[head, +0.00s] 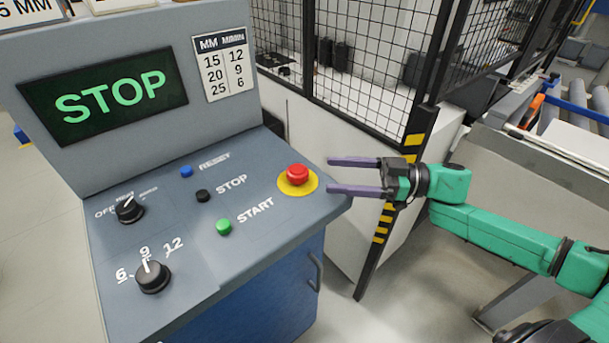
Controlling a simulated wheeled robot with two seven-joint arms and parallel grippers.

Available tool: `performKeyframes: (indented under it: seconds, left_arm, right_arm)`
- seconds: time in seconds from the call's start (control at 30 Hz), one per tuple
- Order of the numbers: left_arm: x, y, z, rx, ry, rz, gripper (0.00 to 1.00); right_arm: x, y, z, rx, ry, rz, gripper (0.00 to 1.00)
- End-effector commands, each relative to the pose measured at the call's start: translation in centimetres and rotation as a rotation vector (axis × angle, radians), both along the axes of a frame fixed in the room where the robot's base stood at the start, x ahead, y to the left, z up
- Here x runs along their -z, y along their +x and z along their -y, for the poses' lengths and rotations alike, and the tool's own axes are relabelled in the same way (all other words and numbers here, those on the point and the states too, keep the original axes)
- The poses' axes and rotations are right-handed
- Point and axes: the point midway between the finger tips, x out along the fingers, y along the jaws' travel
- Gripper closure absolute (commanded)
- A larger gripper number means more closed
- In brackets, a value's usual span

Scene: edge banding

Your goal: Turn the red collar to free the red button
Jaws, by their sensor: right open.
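The red button (298,172) stands on a yellow disc (297,187) at the right end of the grey control panel (180,237). Its red collar cannot be told apart from the button at this size. My right gripper (328,176) is open and empty. Its two purple fingers point left at the button, one above the other in the picture, with their tips just right of the yellow disc and apart from the button. My left gripper is not in view.
The panel also has a blue reset button (186,171), a black stop button (203,196), a green start button (224,227) and two black knobs (152,276). The screen (105,93) reads STOP. A mesh fence (370,55) with a striped post (380,232) stands behind my right gripper.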

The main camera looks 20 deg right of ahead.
Motion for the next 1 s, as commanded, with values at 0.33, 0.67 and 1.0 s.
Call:
performKeyframes:
  seconds: [0.33, 0.67, 1.0]
  left_arm:
    - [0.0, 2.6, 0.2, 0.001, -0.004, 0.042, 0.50]
    - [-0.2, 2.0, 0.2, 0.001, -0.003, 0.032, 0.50]
    - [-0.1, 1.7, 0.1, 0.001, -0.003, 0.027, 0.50]
  right_arm:
    - [-0.5, 2.1, -4.7, 0.003, 0.004, 0.004, 0.17]
    - [-0.1, 2.8, -6.6, 0.002, -0.001, 0.001, 0.17]
    - [0.0, 2.8, -6.5, 0.002, -0.001, 0.001, 1.00]
